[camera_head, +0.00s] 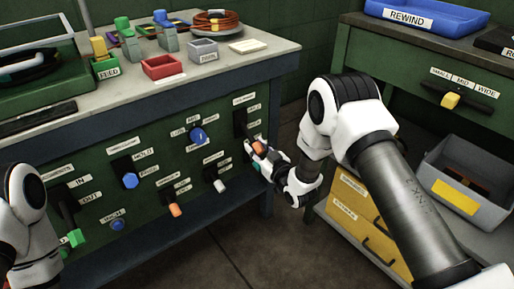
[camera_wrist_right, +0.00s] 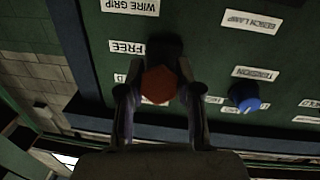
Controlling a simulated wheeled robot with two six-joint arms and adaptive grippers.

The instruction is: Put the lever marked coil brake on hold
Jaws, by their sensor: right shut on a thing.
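My right gripper (camera_head: 257,152) is at the right end of the green panel (camera_head: 100,165), shut on the red-orange knob (camera_head: 259,144) of a lever. In the right wrist view the fingers (camera_wrist_right: 160,95) stand on both sides of this red knob (camera_wrist_right: 159,84). Labels beside it there seem to read WIRE GRIP and FREE; another is mostly hidden. Further left, a blue-knobbed lever (camera_head: 130,180) has a label that seems to read HOLD. I cannot read a coil brake label on any lever. My left gripper is out of view; only part of its arm shows.
The panel also carries a blue dial (camera_head: 198,135), an orange-tipped lever (camera_head: 175,209), a white-tipped lever (camera_head: 219,186) and a green-tipped lever (camera_head: 75,238). Small bins and a cable coil (camera_head: 215,22) lie on the bench top. A second bench with a yellow-knobbed slider (camera_head: 450,100) stands right.

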